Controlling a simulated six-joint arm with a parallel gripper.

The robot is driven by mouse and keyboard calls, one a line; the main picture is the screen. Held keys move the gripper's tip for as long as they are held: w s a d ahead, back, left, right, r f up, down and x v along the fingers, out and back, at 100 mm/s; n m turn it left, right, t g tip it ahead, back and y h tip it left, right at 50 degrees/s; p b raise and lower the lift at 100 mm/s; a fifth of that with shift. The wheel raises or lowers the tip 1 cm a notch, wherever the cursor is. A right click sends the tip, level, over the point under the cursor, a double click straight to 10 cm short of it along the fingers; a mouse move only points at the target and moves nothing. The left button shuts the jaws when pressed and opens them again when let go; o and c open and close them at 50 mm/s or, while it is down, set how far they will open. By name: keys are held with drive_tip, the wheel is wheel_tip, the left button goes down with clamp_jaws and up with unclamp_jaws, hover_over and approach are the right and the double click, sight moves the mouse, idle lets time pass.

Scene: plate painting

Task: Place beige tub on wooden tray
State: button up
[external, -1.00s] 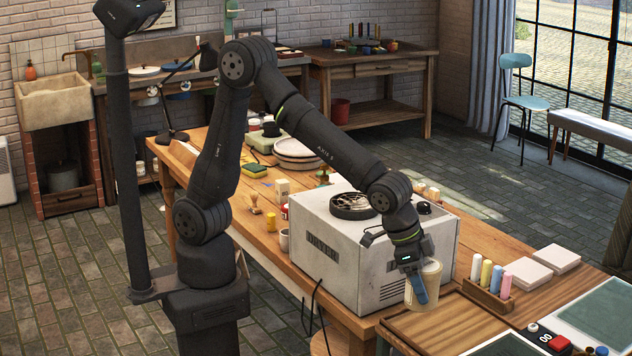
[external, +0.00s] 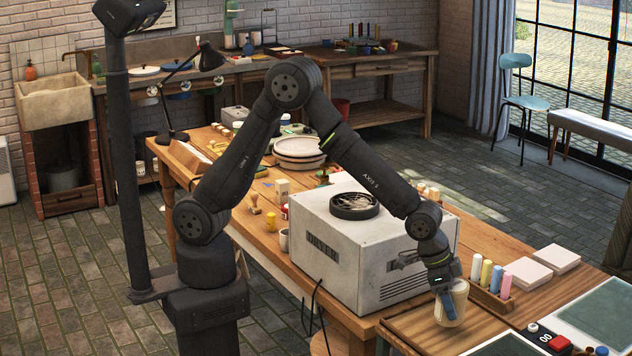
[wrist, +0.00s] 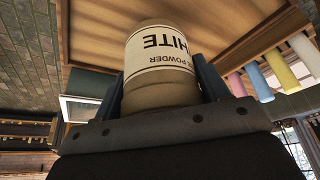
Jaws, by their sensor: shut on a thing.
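The beige tub (external: 457,299) is held by my gripper (external: 446,301) over the wooden tray (external: 413,325) at the front of the bench. In the wrist view the beige tub (wrist: 163,62) sits between both fingers of my gripper (wrist: 165,85), with a white label that reads "WHITE" and "POWDER" upside down. My gripper is shut on it. The tub looks slightly tilted in the external view. The wooden tray also shows behind it in the wrist view (wrist: 95,40). I cannot tell whether the tub's bottom touches the tray.
A white dryer box (external: 345,255) stands just left of the tray. A wooden rack (external: 488,296) with several coloured sticks is close to the right of the tub. White tiles (external: 527,275) lie farther right. A small box with a red button (external: 560,343) is at the front.

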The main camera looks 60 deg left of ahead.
drive_tip(key=shift+f, duration=1.5)
drive_tip(key=shift+f, duration=0.2)
drive_tip(key=o, duration=1.3)
drive_tip(key=shift+c, duration=0.2)
drive_tip(key=shift+r, duration=0.1)
drive_tip(key=v, duration=1.2)
